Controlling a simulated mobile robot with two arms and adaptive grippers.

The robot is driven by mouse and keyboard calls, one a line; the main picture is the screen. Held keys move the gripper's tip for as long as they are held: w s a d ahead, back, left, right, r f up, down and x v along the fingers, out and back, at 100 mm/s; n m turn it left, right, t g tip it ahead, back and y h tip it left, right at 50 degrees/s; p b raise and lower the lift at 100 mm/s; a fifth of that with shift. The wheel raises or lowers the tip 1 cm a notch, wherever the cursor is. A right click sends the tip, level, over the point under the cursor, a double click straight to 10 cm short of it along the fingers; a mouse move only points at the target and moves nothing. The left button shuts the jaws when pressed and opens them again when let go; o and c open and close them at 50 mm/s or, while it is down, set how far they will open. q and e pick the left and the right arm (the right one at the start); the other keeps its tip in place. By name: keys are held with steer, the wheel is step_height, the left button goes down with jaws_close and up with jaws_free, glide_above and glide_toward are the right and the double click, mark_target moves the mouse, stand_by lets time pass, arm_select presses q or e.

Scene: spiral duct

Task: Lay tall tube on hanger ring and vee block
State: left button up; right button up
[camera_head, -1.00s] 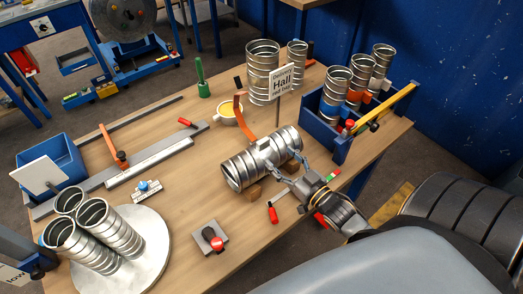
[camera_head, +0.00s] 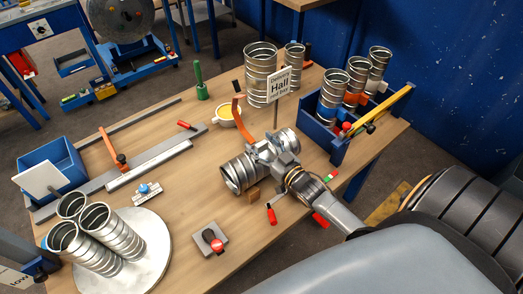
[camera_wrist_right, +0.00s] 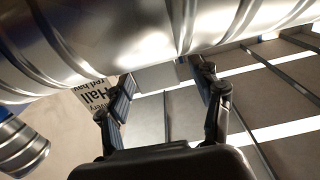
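A long ribbed metal tube (camera_head: 239,174) lies on its side near the middle of the table, its open end facing the lower left. A wooden block (camera_head: 254,195), seemingly the vee block, shows under its near side. An orange strap (camera_head: 237,108), perhaps part of the hanger ring, rises behind the tube; their contact is hidden. My right gripper (camera_head: 266,152) is over the tube's middle and hides that part. In the right wrist view its fingers (camera_wrist_right: 165,95) are apart with the tube (camera_wrist_right: 100,45) across the top. My left gripper is out of view.
Upright tubes (camera_head: 261,68) stand at the back beside a Hall sign (camera_head: 279,87). A blue crate (camera_head: 338,148) with several tubes is at the right. Three tubes stand on a round plate (camera_head: 152,258) at front left. A red-knobbed block (camera_head: 212,240) sits in front.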

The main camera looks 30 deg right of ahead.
jaws_close()
steer(key=shift+r, duration=0.15)
